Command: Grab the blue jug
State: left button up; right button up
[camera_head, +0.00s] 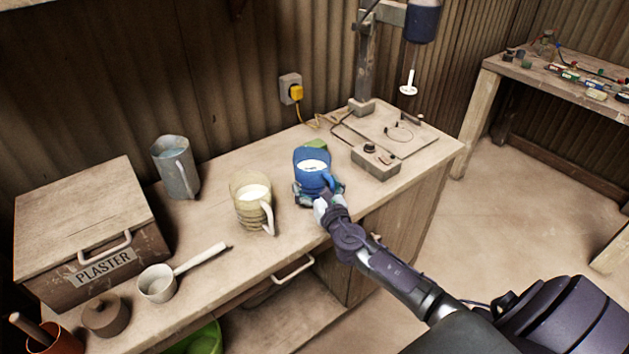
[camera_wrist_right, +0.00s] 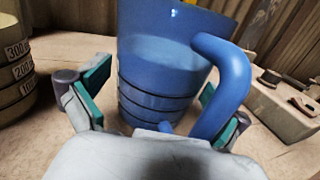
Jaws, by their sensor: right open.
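The blue jug (camera_head: 313,172) stands upright on the wooden workbench, with white contents showing inside. Its handle faces right and toward me. My right gripper (camera_head: 318,195) reaches it from the front, low on the jug. In the right wrist view the blue jug (camera_wrist_right: 160,75) fills the middle, and the open right gripper (camera_wrist_right: 152,105) has one teal-padded finger on each side of it. The handle lies near the right finger; whether the fingers touch the jug I cannot tell. My left gripper is not in view.
A cream measuring jug (camera_head: 250,203) stands just left of the blue jug, a grey jug (camera_head: 176,167) behind it. A plaster box (camera_head: 85,225) and a ladle (camera_head: 158,283) are at left. A control box (camera_head: 375,162) and mixer stand (camera_head: 366,60) are close on the right.

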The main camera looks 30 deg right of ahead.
grip_shut()
dwell(0.5)
jog(key=shift+r, duration=0.15)
